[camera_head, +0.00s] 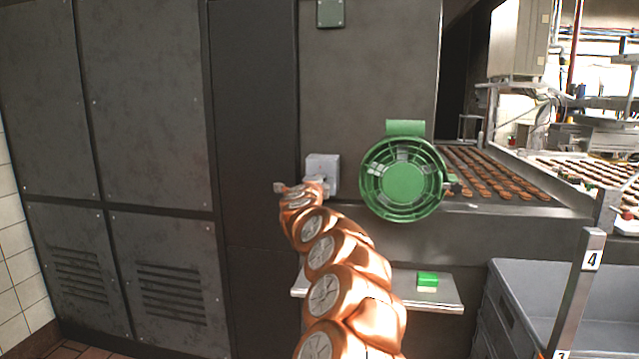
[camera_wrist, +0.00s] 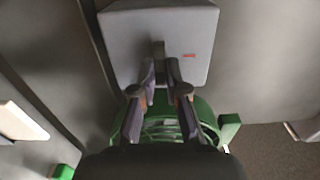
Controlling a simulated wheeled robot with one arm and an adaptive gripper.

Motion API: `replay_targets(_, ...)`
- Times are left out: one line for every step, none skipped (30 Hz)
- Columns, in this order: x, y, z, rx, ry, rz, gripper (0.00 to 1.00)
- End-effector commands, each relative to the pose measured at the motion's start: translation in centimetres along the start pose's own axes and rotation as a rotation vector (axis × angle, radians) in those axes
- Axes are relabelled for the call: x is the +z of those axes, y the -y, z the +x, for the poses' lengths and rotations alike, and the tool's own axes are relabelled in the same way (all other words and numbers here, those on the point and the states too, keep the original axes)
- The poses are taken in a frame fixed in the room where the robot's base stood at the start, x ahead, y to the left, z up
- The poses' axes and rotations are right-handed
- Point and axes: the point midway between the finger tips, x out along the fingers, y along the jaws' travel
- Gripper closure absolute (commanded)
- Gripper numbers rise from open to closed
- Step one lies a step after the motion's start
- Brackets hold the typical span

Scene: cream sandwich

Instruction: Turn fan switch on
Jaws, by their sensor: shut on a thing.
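The fan switch is a pale grey box (camera_head: 322,168) on the dark metal wall, left of the green fan (camera_head: 402,182). In the wrist view the switch box (camera_wrist: 190,25) fills the top middle, with a small red mark on its face. A small dark switch knob (camera_wrist: 158,48) stands out from the face. My gripper (camera_wrist: 161,72) is at the box with its two fingertips closed around the knob. In the head view my arm partly covers the gripper and the knob. The fan's green cage (camera_wrist: 160,125) shows behind my fingers in the wrist view.
A metal shelf (camera_head: 448,297) below the fan holds a green and cream block (camera_head: 427,282). A conveyor (camera_head: 465,160) with brown biscuits runs at the right. Grey crates (camera_head: 500,310) and a post marked 4 (camera_head: 580,290) stand at the lower right. Tall cabinets (camera_head: 140,110) line the left.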

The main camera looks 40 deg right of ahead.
Motion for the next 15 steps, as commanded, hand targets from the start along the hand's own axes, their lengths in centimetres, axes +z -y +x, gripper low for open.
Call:
replay_targets(-0.13,-0.29,0.05,0.004,-0.002,0.003,1.00)
replay_targets(-0.12,-0.28,0.05,0.004,-0.002,0.003,1.00)
replay_targets(-0.09,-0.29,0.01,0.004,-0.002,0.003,1.00)
replay_targets(-0.10,-0.28,0.01,0.004,-0.002,0.003,0.87)
replay_targets(-0.09,-0.29,0.01,0.004,-0.002,0.002,0.83)
replay_targets(-0.08,-0.27,0.00,0.004,-0.002,0.002,0.79)
replay_targets(-0.07,-0.26,0.00,0.004,-0.002,0.002,0.76)
replay_targets(-0.07,-0.23,0.00,0.003,-0.002,0.002,0.73)
replay_targets(-0.05,-0.20,-0.01,0.003,-0.002,0.002,0.69)
replay_targets(-0.04,-0.18,-0.01,0.003,-0.001,0.001,0.66)
replay_targets(-0.03,-0.17,-0.01,0.002,-0.001,0.001,0.63)
replay_targets(-0.02,-0.14,-0.02,0.002,-0.001,0.001,0.62)
replay_targets(-0.02,-0.13,-0.02,0.002,-0.001,0.001,0.62)
replay_targets(-0.01,-0.12,-0.02,0.002,-0.001,0.000,0.62)
replay_targets(-0.01,-0.11,-0.02,0.001,-0.001,0.000,0.62)
